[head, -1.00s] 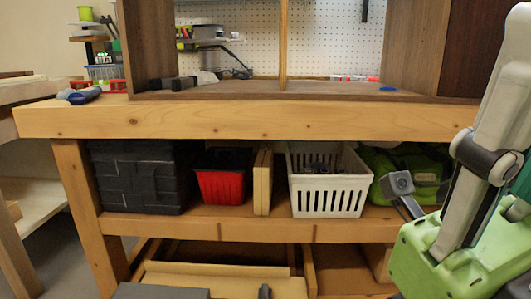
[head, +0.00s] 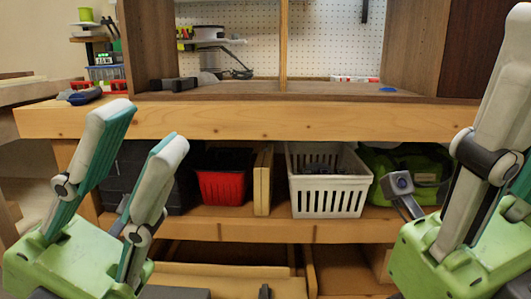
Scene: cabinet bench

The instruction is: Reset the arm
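My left gripper (head: 148,124) is in the lower left of the head view, with its green body low and its two grey fingers with teal pads pointing up. The fingers are apart with nothing between them, so it is open and empty. It stands in front of the bench and hides part of the lower shelf. My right gripper (head: 496,95) is at the right edge, pointing up. One large grey finger shows and the rest is cut off by the frame, so its opening cannot be told.
The wooden bench (head: 270,121) runs across the view, with a cabinet (head: 148,40) on top. The lower shelf (head: 240,228) holds a black crate (head: 187,190), a red bin (head: 222,187), a white basket (head: 328,197) and a green bag (head: 425,163). Blue-handled pliers (head: 85,96) lie at the left.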

